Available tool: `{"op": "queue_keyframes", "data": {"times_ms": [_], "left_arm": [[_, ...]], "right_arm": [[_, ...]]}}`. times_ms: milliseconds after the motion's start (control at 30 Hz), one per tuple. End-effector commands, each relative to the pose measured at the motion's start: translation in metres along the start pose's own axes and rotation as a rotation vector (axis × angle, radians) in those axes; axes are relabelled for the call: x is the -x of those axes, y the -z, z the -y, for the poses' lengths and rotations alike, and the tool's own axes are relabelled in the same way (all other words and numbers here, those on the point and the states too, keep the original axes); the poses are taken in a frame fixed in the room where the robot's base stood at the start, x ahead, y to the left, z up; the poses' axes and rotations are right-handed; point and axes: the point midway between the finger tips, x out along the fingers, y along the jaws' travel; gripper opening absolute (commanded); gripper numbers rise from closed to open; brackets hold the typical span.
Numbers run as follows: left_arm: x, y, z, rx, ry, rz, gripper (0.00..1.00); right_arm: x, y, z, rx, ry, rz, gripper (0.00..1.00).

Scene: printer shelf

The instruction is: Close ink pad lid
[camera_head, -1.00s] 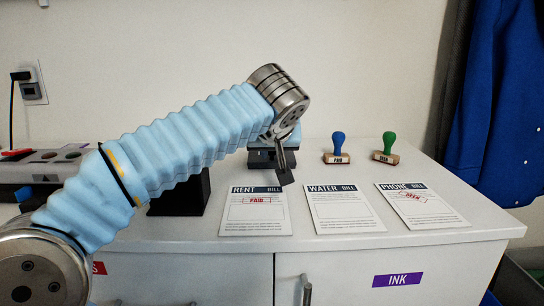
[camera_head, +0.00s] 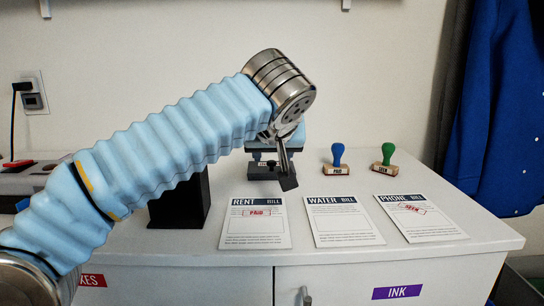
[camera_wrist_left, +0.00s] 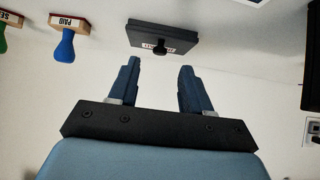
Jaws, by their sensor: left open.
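The ink pad (camera_head: 262,174), a small dark box, sits on the white cabinet top behind the rent bill, mostly hidden by my left arm in the head view. In the left wrist view the ink pad (camera_wrist_left: 163,37) shows a dark flat body, a small red-and-white label and a black knob. I cannot tell how far its lid stands open. My left gripper (camera_head: 270,160) is above the pad and partly hidden by its own wrist. In the left wrist view its blue fingers (camera_wrist_left: 158,70) are apart and empty, with the pad beyond the fingertips. My right gripper is out of view.
Three bills, rent (camera_head: 255,222), water (camera_head: 343,222) and phone (camera_head: 421,218), lie along the front. A blue-handled stamp (camera_head: 337,160) and a green-handled stamp (camera_head: 383,159) stand to the right. A black block (camera_head: 180,207) is beside my arm.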

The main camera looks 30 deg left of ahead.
Motion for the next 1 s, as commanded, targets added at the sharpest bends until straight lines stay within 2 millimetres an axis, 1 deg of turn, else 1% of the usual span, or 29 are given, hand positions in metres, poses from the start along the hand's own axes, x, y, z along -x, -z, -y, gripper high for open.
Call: {"op": "queue_keyframes", "data": {"times_ms": [33,200,300,400,533,1000], "left_arm": [[0.016,0.003,-0.001,0.0,-0.004,-0.003,0.49],[0.053,0.002,-0.001,-0.001,-0.002,-0.002,0.49],[0.068,0.002,-0.001,-0.001,-0.001,-0.001,0.49],[0.077,0.001,0.0,-0.001,0.0,0.0,0.49],[0.081,0.0,0.0,-0.001,0.0,0.0,0.49],[0.08,0.0,0.0,-0.001,0.0,0.0,0.49]], "right_arm": [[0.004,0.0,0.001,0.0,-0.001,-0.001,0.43],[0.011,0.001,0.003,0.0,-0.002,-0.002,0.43],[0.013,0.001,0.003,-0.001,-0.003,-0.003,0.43],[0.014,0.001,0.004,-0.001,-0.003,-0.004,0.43],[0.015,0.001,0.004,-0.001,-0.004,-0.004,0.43],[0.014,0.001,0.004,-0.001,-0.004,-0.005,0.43]]}}
